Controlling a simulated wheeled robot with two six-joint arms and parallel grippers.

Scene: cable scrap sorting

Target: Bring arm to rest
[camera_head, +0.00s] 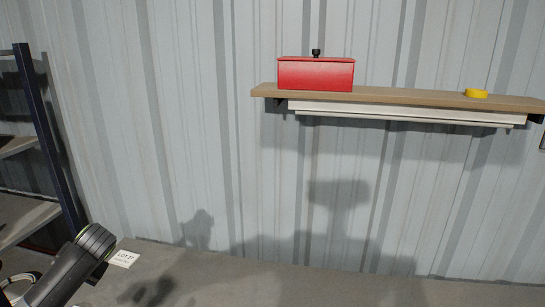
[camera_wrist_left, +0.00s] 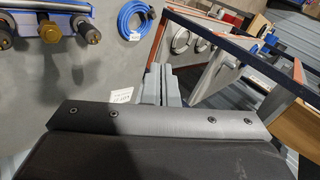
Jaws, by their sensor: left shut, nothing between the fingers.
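My left arm (camera_head: 72,268) comes in at the bottom left corner of the head view, low and close to the grey surface. Its gripper tips cannot be made out there. In the left wrist view my left gripper (camera_wrist_left: 158,82) has its two grey fingers together with nothing between them. It points toward the floor side of a rack, and a white card lies just left of the fingers. My right arm and right gripper are not in view.
A white lot card (camera_head: 124,258) lies beside my left arm. A dark rack (camera_head: 45,130) stands at left. A wall shelf (camera_head: 420,97) holds a red box (camera_head: 315,75) and yellow roll (camera_head: 476,93). The wrist view shows a blue cable coil (camera_wrist_left: 133,10).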

